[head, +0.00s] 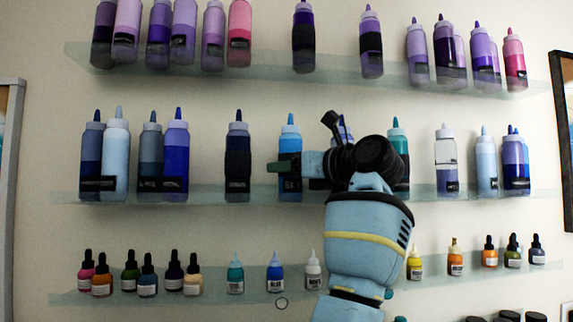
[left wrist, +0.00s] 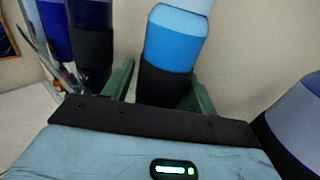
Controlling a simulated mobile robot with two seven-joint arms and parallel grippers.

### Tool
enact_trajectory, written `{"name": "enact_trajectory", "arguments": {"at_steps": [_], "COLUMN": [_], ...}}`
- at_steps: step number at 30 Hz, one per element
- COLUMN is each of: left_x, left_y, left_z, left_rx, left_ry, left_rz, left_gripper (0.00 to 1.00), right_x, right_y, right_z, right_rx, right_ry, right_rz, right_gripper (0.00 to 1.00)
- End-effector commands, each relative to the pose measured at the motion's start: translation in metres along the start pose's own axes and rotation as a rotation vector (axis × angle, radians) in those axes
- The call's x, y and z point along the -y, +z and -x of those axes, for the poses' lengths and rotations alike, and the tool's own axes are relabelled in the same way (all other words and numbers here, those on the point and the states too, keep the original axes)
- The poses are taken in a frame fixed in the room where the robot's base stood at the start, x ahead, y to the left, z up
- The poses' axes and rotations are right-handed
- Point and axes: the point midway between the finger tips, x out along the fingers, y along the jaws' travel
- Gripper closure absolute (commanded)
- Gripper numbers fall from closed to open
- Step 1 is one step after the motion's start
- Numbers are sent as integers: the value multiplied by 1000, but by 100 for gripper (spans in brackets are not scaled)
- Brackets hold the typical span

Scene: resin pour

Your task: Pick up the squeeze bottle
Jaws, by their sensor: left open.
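A blue squeeze bottle (head: 290,143) with a lighter blue upper part and a dark band stands on the middle shelf. In the left wrist view the same blue bottle (left wrist: 172,42) stands upright between the two green fingers. My left gripper (head: 284,168) is open at the height of the bottle's dark band. It also shows in the left wrist view (left wrist: 162,82), with a finger on each side of the bottle; I cannot tell whether either touches it. My arm hides part of the shelf and bottles to the right. My right gripper is not in view.
Other squeeze bottles flank it on the glass middle shelf (head: 120,198), including a dark navy one (head: 238,160) at left. The top shelf (head: 270,76) holds purple and pink bottles. The lower shelf (head: 205,297) holds small dropper bottles.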

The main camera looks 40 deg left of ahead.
Motion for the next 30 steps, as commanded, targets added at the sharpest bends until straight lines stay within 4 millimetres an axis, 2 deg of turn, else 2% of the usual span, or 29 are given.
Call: {"name": "enact_trajectory", "arguments": {"at_steps": [9,18,30], "left_x": [2,1,-3], "left_y": [-2,-2,3], "left_z": [-5,-5,-6], "left_rx": [0,0,2], "left_ry": [-2,-1,0], "left_rz": [-3,-3,1], "left_gripper": [43,82,82], "right_x": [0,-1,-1], "right_y": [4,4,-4], "right_z": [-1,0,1], "right_rx": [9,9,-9], "right_ry": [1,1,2], "right_rz": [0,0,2], "right_gripper": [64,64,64]}}
